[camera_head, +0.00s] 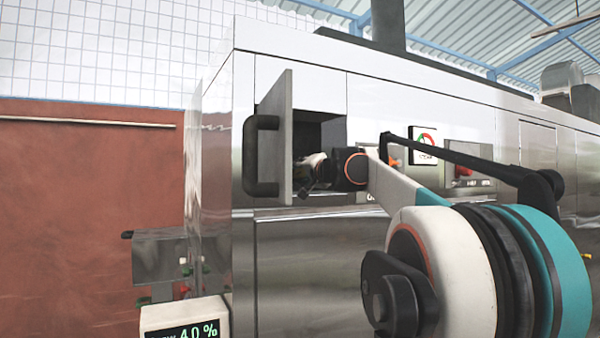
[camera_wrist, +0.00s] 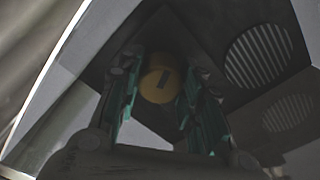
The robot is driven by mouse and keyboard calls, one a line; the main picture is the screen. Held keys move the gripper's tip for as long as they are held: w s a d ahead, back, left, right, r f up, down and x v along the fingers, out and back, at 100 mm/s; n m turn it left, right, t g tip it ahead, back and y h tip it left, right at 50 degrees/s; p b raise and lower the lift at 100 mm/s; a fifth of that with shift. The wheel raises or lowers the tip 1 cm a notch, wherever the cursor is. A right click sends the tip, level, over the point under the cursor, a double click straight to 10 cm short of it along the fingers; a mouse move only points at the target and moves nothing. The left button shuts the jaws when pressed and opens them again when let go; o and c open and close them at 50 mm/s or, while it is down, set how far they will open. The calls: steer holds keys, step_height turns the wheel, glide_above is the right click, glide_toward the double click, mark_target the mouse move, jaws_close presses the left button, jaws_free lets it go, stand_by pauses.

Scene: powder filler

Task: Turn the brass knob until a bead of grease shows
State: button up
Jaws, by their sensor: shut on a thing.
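The brass knob (camera_wrist: 157,85) shows in the wrist view as a round yellowish disc with a dark slot mark, inside a dark recess. My gripper (camera_wrist: 158,92) has its two green-padded fingers on either side of the knob, shut on it. In the head view my gripper (camera_head: 312,170) reaches into the open compartment (camera_head: 330,130) of the steel machine, and the knob is hidden there. I see no bead of grease in either view.
The compartment's door (camera_head: 285,135) stands open at its left, with a dark handle (camera_head: 262,155). Round slotted vents (camera_wrist: 258,57) lie right of the knob. A display (camera_head: 185,325) reads 40 %.

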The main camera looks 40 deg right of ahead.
steer(key=m, duration=0.5)
steer(key=shift+p, duration=0.35)
steer(key=m, duration=0.5)
steer(key=shift+f, duration=0.1)
steer(key=shift+m, duration=0.5)
steer(key=o, duration=1.1)
steer(key=shift+d, duration=0.1)
steer(key=shift+c, duration=0.2)
steer(key=shift+s, duration=0.1)
steer(key=v, duration=0.7)
steer(key=shift+s, duration=0.2)
